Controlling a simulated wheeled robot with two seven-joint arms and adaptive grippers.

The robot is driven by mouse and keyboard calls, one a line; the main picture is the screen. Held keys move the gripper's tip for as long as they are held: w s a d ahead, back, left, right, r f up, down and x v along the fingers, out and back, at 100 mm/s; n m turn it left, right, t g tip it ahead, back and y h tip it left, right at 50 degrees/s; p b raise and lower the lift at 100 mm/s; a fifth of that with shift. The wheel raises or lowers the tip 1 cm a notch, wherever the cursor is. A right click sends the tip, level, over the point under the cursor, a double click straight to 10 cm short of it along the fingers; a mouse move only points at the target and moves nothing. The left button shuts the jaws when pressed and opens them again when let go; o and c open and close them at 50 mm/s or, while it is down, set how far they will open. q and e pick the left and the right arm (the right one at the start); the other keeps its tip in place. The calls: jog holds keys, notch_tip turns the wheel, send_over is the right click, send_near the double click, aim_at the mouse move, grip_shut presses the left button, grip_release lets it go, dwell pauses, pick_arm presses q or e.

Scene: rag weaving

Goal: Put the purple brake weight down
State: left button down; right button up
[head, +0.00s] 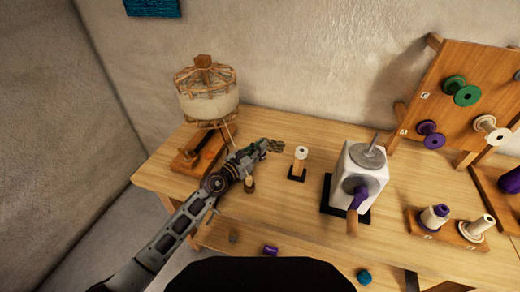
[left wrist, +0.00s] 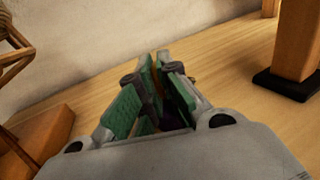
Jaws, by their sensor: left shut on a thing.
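My left gripper (head: 268,146) reaches in over the table, near the wall side, between the yarn swift and a small post. In the left wrist view its green-padded fingers (left wrist: 162,62) are closed together. A dark purplish patch, seemingly the purple brake weight (left wrist: 176,108), shows between the fingers. Most of it is hidden by the fingers, and I cannot tell whether it touches the table. I cannot make it out in the head view. My right gripper is not in view.
The yarn swift (head: 207,108) stands left of the gripper. The post (head: 299,160) on a black base stands just right, then the white cranked winder (head: 357,175). A spool rack (head: 448,95) and cone holder (head: 450,232) are further right. Bare tabletop (head: 285,207) lies in front.

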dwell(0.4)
pick_arm(q)
jog(key=c, duration=2)
grip_release()
jog(key=shift+f, duration=0.1)
jog(key=shift+c, duration=0.2)
jog(key=o, duration=0.4)
jog(key=shift+r, duration=0.2)
